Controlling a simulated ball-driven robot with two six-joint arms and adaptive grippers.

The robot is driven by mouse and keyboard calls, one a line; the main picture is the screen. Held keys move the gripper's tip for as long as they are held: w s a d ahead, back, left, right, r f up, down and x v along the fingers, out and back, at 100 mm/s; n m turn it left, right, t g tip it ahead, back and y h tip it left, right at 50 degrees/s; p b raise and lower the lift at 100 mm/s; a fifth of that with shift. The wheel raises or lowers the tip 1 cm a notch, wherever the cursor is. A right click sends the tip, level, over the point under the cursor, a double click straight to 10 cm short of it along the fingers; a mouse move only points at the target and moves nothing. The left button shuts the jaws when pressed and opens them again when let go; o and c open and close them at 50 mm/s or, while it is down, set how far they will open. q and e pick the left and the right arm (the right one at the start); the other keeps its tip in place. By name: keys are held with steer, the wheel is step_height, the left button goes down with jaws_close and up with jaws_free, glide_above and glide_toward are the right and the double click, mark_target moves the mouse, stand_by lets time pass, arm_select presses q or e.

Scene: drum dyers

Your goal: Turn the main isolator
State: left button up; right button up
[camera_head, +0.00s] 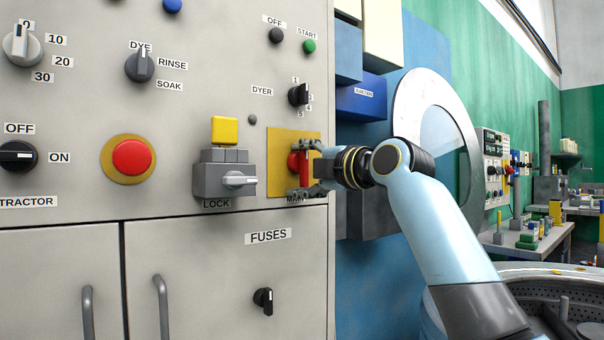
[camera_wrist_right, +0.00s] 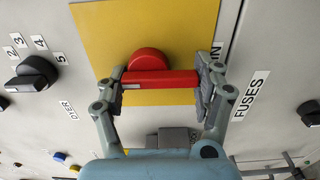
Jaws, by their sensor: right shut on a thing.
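The main isolator is a red rotary handle (camera_head: 304,168) on a yellow square plate (camera_head: 281,150), at the right edge of the grey cabinet panel. Its label below is partly hidden by my gripper. My right gripper (camera_head: 303,172) is at the handle, its fingers on either end of it. In the right wrist view the red handle (camera_wrist_right: 160,79) lies across the picture between the two fingers of the right gripper (camera_wrist_right: 160,83), and the gripper is shut on it. The yellow plate (camera_wrist_right: 150,30) shows behind. My left gripper is not in view.
A grey lock box (camera_head: 207,181) with a silver lever stands left of the isolator. A red push button (camera_head: 131,157) and several knobs are on the panel. Cabinet doors with handles (camera_head: 161,305) are below. A round steel drum door (camera_head: 440,100) is behind my right arm.

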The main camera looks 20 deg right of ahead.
steer(key=shift+f, duration=0.15)
steer(key=o, duration=1.2)
steer(key=v, duration=1.2)
